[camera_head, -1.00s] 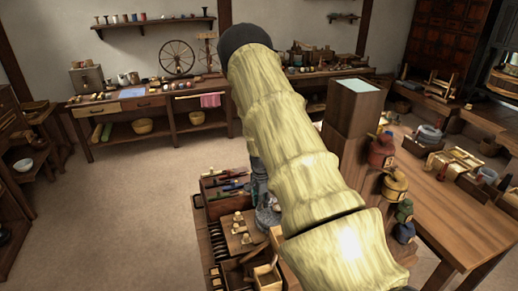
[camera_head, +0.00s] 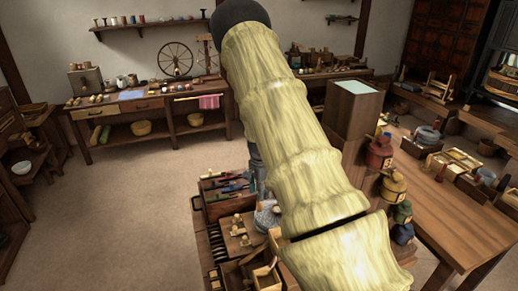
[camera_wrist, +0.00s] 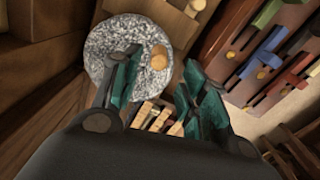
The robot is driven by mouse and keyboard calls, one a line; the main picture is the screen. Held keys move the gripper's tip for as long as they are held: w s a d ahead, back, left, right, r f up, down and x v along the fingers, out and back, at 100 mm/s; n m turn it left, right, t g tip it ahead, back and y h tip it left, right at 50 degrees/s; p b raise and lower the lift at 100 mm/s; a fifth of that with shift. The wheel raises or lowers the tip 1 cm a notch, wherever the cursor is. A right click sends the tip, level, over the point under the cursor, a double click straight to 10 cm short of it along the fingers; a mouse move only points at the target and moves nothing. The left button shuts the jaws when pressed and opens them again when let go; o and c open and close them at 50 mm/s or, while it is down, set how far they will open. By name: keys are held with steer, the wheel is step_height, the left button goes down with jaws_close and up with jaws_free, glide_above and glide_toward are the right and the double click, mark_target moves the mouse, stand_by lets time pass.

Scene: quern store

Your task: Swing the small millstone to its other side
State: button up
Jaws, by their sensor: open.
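The small millstone (camera_wrist: 118,38) is a round, speckled grey stone in the wrist view, with a pale wooden peg (camera_wrist: 159,56) standing near its edge. In the head view a grey stone (camera_head: 267,216) shows beside my arm, partly hidden by it. My gripper (camera_wrist: 162,72) is open, with its two dark fingers with teal pads spread apart. In the wrist view the left finger overlaps the stone's lower right part, and the peg shows between and beyond the fingertips. I cannot tell whether a finger touches the stone. My arm hides the gripper in the head view.
A rack of coloured-handled tools (camera_wrist: 262,60) lies close to the right of the stone. Small wooden pieces (camera_wrist: 157,117) show below, between the fingers. The floor at left is clear.

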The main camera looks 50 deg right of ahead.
steer(key=shift+r, duration=2.45)
